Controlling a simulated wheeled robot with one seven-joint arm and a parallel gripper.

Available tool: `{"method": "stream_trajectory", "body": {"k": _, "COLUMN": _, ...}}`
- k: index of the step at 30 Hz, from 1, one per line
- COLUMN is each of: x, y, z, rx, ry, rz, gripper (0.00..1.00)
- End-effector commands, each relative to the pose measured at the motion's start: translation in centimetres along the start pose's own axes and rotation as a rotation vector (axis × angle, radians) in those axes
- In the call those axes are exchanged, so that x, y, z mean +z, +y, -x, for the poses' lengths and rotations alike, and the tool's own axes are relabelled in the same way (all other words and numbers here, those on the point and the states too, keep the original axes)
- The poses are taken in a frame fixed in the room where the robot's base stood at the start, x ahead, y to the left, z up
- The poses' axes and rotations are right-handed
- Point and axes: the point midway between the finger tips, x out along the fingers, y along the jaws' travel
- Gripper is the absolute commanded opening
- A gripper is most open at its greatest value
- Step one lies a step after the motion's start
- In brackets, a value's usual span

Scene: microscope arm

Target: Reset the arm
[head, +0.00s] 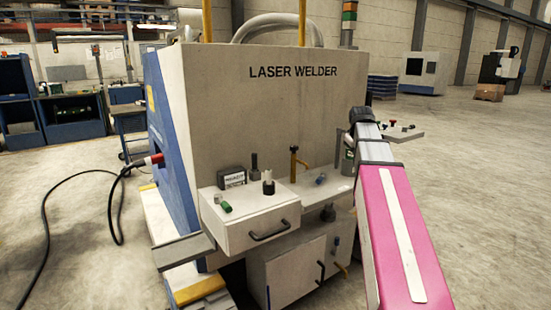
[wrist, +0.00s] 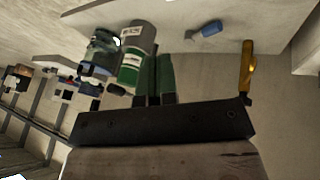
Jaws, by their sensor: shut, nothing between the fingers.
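My arm, with a pink cover and a white stripe, reaches up from the lower right of the head view. Its dark wrist end is near the right edge of the laser welder (head: 290,105). In the head view the gripper is hidden behind my arm. A grey bottle with a green and white label (wrist: 135,55) is just left of the fingers in the wrist view. I cannot tell whether they touch.
The welder's shelf has a drawer (head: 250,228), a dark box (head: 232,178) and several small items. A yellow-brown tool (wrist: 246,68) and a blue piece (wrist: 206,30) show in the wrist view. Open floor (head: 480,190) lies at right.

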Motion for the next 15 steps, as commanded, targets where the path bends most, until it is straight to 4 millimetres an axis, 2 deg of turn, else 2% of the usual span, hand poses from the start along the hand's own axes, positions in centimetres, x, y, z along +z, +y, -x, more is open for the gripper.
{"method": "stream_trajectory", "body": {"k": 5, "x": 2.9, "y": -4.2, "z": -4.4, "rx": -0.045, "ry": -0.043, "rz": -0.043, "gripper": 0.0}}
{"method": "stream_trajectory", "body": {"k": 9, "x": 5.7, "y": -8.0, "z": -8.2, "rx": -0.086, "ry": -0.087, "rz": -0.088, "gripper": 0.0}}
{"method": "stream_trajectory", "body": {"k": 15, "x": 10.1, "y": -13.4, "z": -12.9, "rx": -0.135, "ry": -0.155, "rz": -0.154, "gripper": 0.0}}
